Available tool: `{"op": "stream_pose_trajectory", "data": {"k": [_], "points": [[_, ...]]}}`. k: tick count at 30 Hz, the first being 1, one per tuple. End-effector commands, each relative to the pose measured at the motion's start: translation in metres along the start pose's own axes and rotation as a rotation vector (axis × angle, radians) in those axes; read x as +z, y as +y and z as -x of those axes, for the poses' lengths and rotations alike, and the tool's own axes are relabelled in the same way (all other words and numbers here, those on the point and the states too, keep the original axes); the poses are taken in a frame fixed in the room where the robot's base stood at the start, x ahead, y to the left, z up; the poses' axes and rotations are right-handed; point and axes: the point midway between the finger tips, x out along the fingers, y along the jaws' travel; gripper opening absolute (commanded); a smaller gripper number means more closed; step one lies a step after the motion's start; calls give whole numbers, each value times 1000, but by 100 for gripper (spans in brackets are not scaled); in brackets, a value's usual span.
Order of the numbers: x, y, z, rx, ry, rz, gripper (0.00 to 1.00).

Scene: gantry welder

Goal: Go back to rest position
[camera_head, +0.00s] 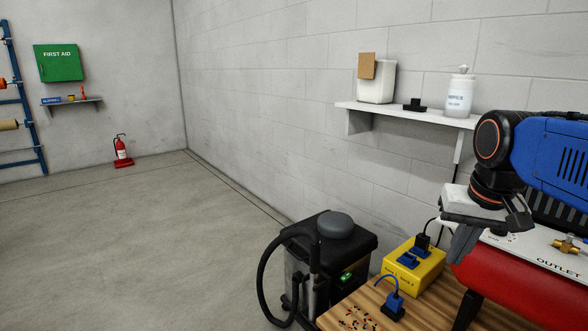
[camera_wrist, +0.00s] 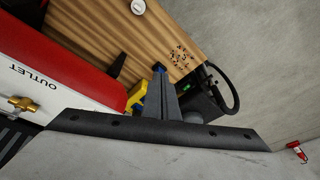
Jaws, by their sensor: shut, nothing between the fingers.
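My gripper (camera_head: 462,246) is at the right of the head view, at the end of my blue and black arm. Its grey fingers point down, beside the red tank with the white OUTLET panel (camera_head: 540,252) and above the wooden bench top. In the wrist view my gripper's fingers (camera_wrist: 166,92) are together, with nothing held between them. They overlap the view of the yellow power box (camera_wrist: 137,97) and the black vacuum unit behind. Part of the tank is hidden behind my arm in the head view.
The yellow box (camera_head: 413,268) with blue plugs and the wooden bench (camera_head: 345,308) with small scattered bits lie below. A black vacuum (camera_head: 300,265) stands beside the bench. A wall shelf (camera_head: 400,114) holds a white bin and bottle. The floor at left is clear.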

Motion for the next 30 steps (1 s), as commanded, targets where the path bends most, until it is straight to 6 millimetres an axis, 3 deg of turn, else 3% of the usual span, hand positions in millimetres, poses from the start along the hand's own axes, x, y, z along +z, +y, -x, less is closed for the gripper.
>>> {"op": "stream_pose_trajectory", "data": {"k": [3, 9, 15, 20, 26, 30], "points": [[41, -1, -25, -14, 37, 82, 0], [97, 1, -67, -32, 96, 204, 0], [128, 4, -94, -41, 131, 275, 0], [134, 4, -99, -43, 139, 291, 38], [128, 4, -94, -42, 134, 279, 39], [102, 1, -72, -34, 108, 225, 39]]}}
